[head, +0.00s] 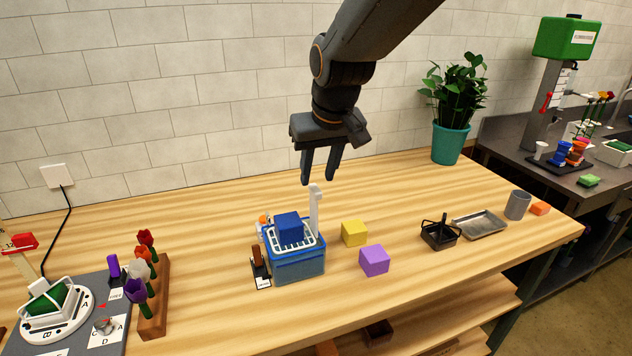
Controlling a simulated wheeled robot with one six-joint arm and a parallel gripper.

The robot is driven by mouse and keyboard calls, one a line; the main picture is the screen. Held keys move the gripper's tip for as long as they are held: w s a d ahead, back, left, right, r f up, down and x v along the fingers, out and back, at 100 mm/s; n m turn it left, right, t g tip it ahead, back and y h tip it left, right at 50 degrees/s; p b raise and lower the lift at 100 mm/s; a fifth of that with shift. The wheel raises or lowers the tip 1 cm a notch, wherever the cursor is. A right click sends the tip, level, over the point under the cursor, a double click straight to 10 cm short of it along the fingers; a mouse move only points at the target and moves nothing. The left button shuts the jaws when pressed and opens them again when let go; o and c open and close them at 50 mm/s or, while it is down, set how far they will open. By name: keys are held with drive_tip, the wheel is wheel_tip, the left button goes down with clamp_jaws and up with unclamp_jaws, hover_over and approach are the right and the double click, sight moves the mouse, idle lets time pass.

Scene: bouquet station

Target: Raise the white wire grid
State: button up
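The white wire grid (307,240) sits in the top of a blue square tub (300,268) on the wooden table. A blue cube (289,227) rests on the grid. A pale upright handle (315,205) rises at the tub's back right side; I cannot tell exactly how it joins the grid. My gripper (319,182) points down just above the handle's top. Its two dark fingers are apart, with nothing seen held between them. Whether the fingertips straddle the handle's top is hard to tell.
A yellow cube (354,233) and a purple cube (374,260) lie right of the tub. A small upright brown item (258,262) stands close on its left. A flower rack (154,305) is further left. A black basket (440,235) and metal tray (480,225) are at right.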

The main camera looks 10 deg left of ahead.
drive_tip(key=shift+b+v, duration=0.5)
drive_tip(key=shift+v, duration=1.8)
drive_tip(key=s+d+f+m+g+b, duration=0.1)
drive_tip(key=s+d+f+m, duration=0.1)
drive_tip(key=s+d+f, duration=0.2)
drive_tip(key=s+d+f+m+h+b, duration=0.1)
drive_tip(key=s+d+f, duration=0.3)
drive_tip(key=d+f, duration=0.6)
drive_tip(key=s+d+f+m+g+h+b, duration=0.1)
drive_tip(key=s+d+f+m, duration=0.2)
drive_tip(key=d+f, duration=0.5)
drive_tip(key=s+d, duration=0.1)
drive_tip(key=d, duration=0.7)
drive_tip(key=shift+s+g+b, duration=0.3)
drive_tip(key=shift+s, duration=0.05)
drive_tip(key=shift+d, duration=0.15)
